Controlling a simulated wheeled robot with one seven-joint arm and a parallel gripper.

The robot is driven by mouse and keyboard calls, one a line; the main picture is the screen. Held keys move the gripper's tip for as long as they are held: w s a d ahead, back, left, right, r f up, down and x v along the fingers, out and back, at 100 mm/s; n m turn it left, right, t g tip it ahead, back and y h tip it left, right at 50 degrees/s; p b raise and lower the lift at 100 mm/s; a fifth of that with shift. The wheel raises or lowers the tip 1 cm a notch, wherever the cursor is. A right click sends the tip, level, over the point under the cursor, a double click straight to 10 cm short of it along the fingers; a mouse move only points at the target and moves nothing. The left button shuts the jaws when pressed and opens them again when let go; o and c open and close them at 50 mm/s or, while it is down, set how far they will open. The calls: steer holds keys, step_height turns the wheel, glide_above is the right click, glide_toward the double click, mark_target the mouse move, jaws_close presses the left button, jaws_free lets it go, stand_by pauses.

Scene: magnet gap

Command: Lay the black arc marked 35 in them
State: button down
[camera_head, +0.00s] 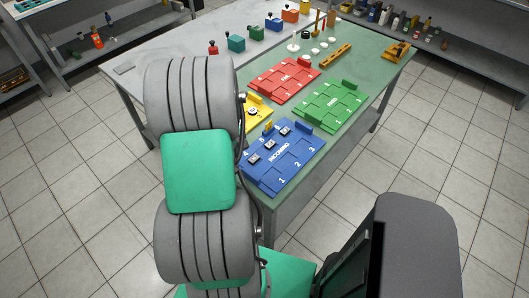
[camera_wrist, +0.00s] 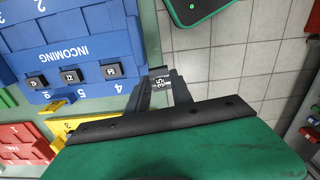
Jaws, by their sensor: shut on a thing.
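In the wrist view my gripper (camera_wrist: 158,76) is shut on a small dark piece, the black arc marked 35 (camera_wrist: 160,86), with its pale number turned sideways. The piece is held beside the edge of the blue INCOMING tray (camera_wrist: 55,38), with pale floor tiles behind it. Its arc shape is mostly hidden by the fingers. Three black pieces (camera_wrist: 72,76) sit in a row on the blue tray, near numbers 4 to 6. In the head view the blue tray (camera_head: 262,178) lies at the table's near end; my arm hides the gripper there.
A red tray (camera_head: 283,81) and a green tray (camera_head: 334,104) lie behind the blue one. A yellow tray (camera_head: 262,103) is partly hidden by my arm. A yellow device (camera_head: 398,52) stands at the right edge. Small coloured blocks (camera_head: 236,43) line the back.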

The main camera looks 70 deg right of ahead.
steer(key=m+p, duration=0.1)
glide_toward(274, 175)
steer(key=shift+w+d+f, duration=0.1)
steer(key=shift+w+f, duration=0.1)
steer(key=shift+w, duration=0.1)
steer(key=shift+s, duration=0.1)
steer(key=shift+s, duration=0.2)
steer(key=shift+f+b, duration=1.95)
steer(key=shift+f, duration=0.9)
steer(key=shift+f, duration=0.2)
steer(key=c, duration=1.1)
jaws_free()
